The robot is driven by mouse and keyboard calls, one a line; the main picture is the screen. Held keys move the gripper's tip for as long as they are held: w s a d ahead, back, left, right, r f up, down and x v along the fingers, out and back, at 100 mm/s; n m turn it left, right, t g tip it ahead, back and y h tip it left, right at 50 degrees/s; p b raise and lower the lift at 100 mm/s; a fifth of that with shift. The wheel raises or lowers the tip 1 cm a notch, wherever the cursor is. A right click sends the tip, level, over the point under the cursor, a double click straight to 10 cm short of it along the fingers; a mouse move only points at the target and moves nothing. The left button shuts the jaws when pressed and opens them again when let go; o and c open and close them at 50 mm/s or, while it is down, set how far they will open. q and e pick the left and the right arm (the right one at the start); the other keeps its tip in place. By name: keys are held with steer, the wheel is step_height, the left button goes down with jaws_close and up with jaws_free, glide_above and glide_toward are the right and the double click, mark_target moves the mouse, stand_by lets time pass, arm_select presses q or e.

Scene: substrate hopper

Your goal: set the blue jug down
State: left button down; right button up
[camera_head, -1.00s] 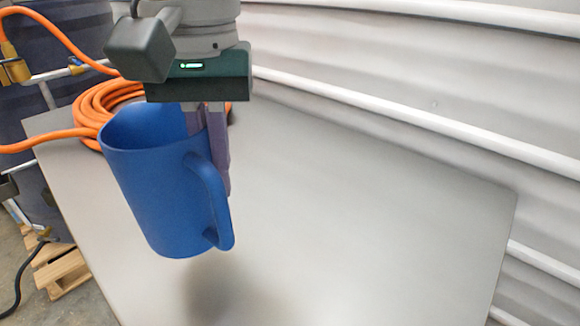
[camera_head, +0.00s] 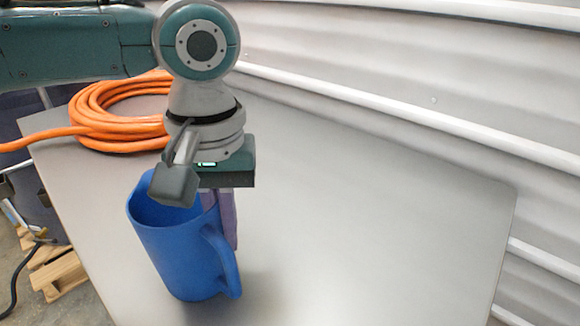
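The blue jug (camera_head: 178,258) is at the front left of the grey table (camera_head: 370,220), nearly upright, with its open mouth up and its handle to the right. My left gripper (camera_head: 226,222) comes down from above and is shut on the jug's wall at the rim on the handle side. One finger shows outside the wall near the handle; the other is partly hidden by the jug. The jug's base is at or just above the tabletop, with a shadow close beside it; I cannot tell whether it touches. My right gripper is not in view.
A coiled orange hose (camera_head: 120,115) lies at the table's back left. A pale ribbed wall (camera_head: 450,90) runs behind the table. The middle and right of the table are clear. A wooden pallet (camera_head: 60,275) is on the floor at the left.

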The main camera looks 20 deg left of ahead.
arm_select(q)
steer(key=c, duration=1.1)
jaws_free()
steer(key=r+p, duration=0.1)
steer(key=r, duration=1.1)
steer(key=shift+d+r, duration=0.15)
steer(key=shift+d, duration=0.05)
